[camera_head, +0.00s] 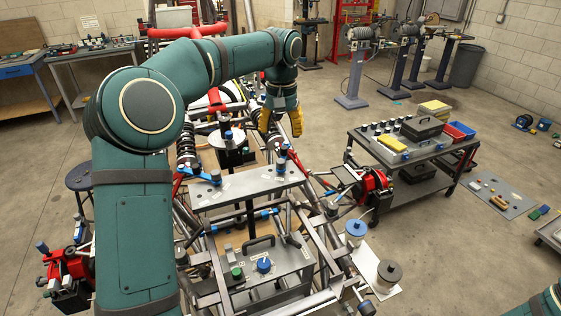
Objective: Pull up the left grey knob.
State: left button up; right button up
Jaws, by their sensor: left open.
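A grey plate (245,187) lies across the tube chassis and carries small grey knobs with blue parts. The left grey knob (215,176) stands upright near the plate's left end. Another grey knob (283,151) stands near the right end. My left gripper (281,130) points down with its two yellow fingers apart and nothing visible between them. It appears above or behind the right-end knob, to the right of and apart from the left knob. The exact height gap cannot be told. My right gripper is out of view; only part of my right arm shows at the bottom right corner.
Chassis tubes (317,232) surround the plate. A lower panel (240,275) with a green and a blue knob sits in front. A cart (415,150) with a toolbox stands to the right. Red tubing (190,31) rises behind the chassis.

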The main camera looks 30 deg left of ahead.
aim_at(281, 160)
pick_arm(q)
notch_tip(281, 160, down, 10)
jog(key=shift+f+b, duration=0.1)
jog(key=shift+b, duration=0.25)
jog(key=shift+a, duration=0.1)
grip_shut()
